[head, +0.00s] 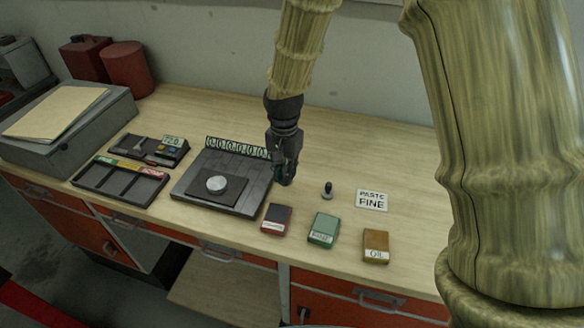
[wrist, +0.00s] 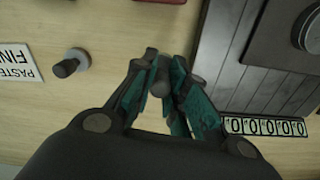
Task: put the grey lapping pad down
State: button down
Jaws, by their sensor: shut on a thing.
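My gripper (wrist: 162,78) points down over the table, just right of the black slatted plate. In the head view the gripper (head: 284,178) hangs low by the plate's right edge. Its fingers are shut on a small dark grey piece (wrist: 160,76), which I take for the grey lapping pad. Most of it is hidden by the fingertips, so its full shape and its gap to the table cannot be told. A small grey disc with a dark knob (head: 328,188) stands upright on the table to the right, apart from the gripper; it also shows in the wrist view (wrist: 72,62).
The black plate (head: 190,194) bears a round grey metal disc (head: 217,185). Dark red (head: 276,219), green (head: 323,229) and brown (head: 376,246) boxes line the front. A PASTE FINE card (head: 372,200) lies right. A sectioned tray (head: 119,184) is left. Bare tabletop lies behind the card.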

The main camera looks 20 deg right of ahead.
jog(key=shift+w+d+r+p, duration=0.1)
jog(key=shift+w+d+p, duration=0.3)
jog(key=shift+w+d, duration=0.65)
jog(key=shift+s+d+r, duration=0.1)
jog(key=shift+s+d, duration=0.05)
jog(key=shift+d, duration=0.15)
jog(key=shift+s+r, duration=0.15)
jog(key=shift+s, duration=0.4)
jog(key=f, duration=0.1)
jog(key=w+f+p, duration=0.1)
jog(key=shift+w+f, duration=0.15)
jog(key=shift+f, duration=0.2)
jog(key=shift+f+p, duration=0.35)
jog(key=shift+p, duration=0.15)
jog(key=shift+s+f, duration=0.15)
jog(key=shift+s, duration=0.15)
jog(key=shift+w+f, duration=0.15)
jog(key=shift+f, duration=0.05)
